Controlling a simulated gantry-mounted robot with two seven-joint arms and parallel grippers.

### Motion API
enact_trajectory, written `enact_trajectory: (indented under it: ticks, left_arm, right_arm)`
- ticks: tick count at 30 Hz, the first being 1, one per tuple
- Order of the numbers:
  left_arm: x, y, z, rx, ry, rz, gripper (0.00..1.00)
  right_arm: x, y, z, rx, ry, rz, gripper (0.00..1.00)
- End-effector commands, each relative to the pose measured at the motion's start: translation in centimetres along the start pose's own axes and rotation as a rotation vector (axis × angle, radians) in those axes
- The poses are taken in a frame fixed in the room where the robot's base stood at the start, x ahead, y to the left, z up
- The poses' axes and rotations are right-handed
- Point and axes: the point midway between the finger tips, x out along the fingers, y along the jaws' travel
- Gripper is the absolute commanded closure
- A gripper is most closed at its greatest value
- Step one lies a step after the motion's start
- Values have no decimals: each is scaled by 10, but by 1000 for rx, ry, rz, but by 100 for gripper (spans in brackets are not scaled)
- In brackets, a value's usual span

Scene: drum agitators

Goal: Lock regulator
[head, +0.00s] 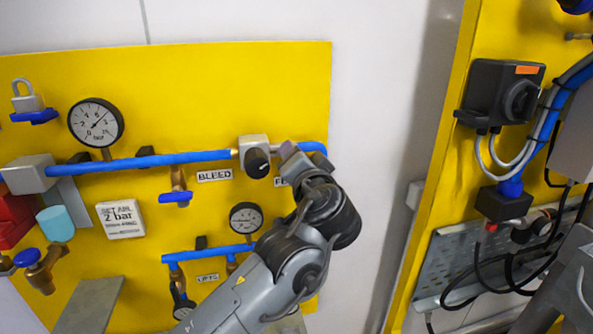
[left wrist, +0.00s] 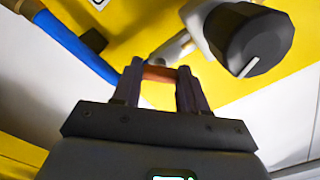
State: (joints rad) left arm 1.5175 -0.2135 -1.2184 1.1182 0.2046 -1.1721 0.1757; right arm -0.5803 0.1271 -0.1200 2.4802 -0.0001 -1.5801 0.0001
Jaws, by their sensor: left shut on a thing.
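The regulator (head: 252,144) is a grey block with a black knob, set in the blue pipe on the yellow panel. In the left wrist view its black knob (left wrist: 245,35) shows large at the upper right, with a white pointer line. My left gripper (head: 287,151) is just right of the knob. In the left wrist view my left gripper (left wrist: 160,82) is shut on a small orange-brown piece (left wrist: 159,73) spanning its fingertips. What that piece belongs to is unclear. My right gripper is not in view.
A pressure gauge (head: 96,122) and a padlock (head: 27,97) are on the panel at left. A blue-handled bleed valve (head: 176,197) hangs below the pipe. A smaller gauge (head: 246,217) sits close to my left arm. A black switch box (head: 500,91) is on the right panel.

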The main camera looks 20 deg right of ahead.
Motion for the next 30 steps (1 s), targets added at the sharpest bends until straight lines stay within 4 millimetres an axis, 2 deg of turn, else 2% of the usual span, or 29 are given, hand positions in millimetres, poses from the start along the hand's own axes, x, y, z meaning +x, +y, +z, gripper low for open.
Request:
enact_trajectory:
  ticks: [1,6,18,30]
  left_arm:
    - [0,2,3,44,-1,-1,88]
    - [0,1,2,205,-1,-2,88]
    - [0,1,1,546,-1,0,88]
    - [1,0,1,719,-2,0,88]
  right_arm:
    - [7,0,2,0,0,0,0]
    - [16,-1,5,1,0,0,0]
    - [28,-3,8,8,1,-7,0]
    - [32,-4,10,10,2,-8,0]
